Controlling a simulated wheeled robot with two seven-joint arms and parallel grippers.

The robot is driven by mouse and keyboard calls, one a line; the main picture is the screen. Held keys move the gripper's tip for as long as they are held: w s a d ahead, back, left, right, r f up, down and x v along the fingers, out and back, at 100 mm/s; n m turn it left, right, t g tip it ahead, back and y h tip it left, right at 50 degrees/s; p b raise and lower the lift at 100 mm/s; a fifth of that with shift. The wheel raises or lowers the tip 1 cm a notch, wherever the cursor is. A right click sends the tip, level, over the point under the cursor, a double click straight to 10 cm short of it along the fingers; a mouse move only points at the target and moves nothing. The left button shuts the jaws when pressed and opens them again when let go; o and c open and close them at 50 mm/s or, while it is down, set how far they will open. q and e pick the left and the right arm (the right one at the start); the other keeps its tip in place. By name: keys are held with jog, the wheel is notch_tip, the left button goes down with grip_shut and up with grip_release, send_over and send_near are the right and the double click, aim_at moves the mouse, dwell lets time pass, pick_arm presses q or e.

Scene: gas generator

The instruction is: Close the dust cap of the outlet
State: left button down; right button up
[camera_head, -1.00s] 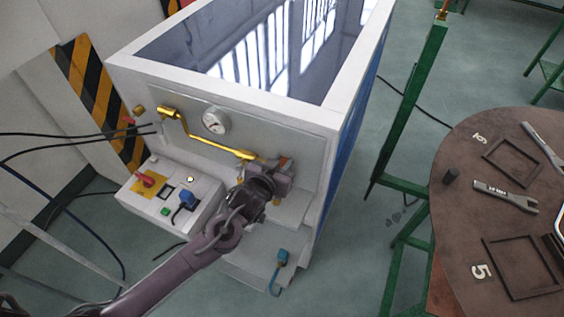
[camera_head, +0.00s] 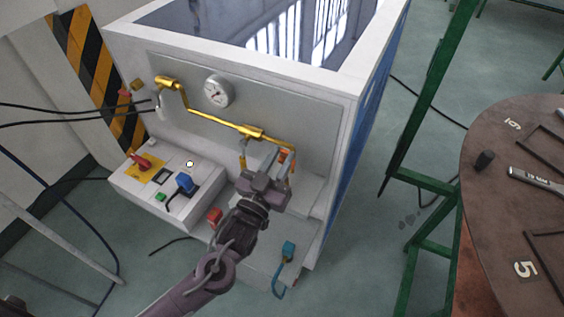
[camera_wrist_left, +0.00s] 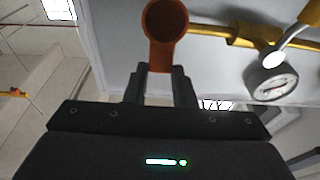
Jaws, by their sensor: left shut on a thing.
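The gas generator is a white cabinet (camera_head: 320,128) with a yellow pipe (camera_head: 212,120) across its front. The pipe's right end turns down near my left gripper (camera_head: 277,168). A small orange part (camera_head: 284,154), apparently the dust cap, shows at the gripper's tips. In the left wrist view, my gripper (camera_wrist_left: 160,80) is shut on the stem of an orange-brown round cap (camera_wrist_left: 165,20). The cap's hollow ring faces the camera, beyond the fingertips. Whether it touches the outlet is hidden. My right gripper is not in view.
A control box with a red switch (camera_head: 140,161) and blue plug (camera_head: 185,182) stands left of my arm. A red piece (camera_head: 215,217) and blue connector (camera_head: 288,249) are lower down. A gauge (camera_head: 217,91) is above. A brown table (camera_head: 490,205) and green frame (camera_head: 405,170) stand right.

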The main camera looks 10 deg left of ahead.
pick_arm(q)
jog(key=shift+s, duration=0.1)
dwell(0.4)
jog(key=c, duration=1.2)
grip_release()
jog(key=b+v, duration=0.2)
jog(key=v, duration=0.5)
jog(key=shift+s+f, duration=0.2)
jog(key=shift+s, duration=0.15)
jog(key=shift+a, duration=0.15)
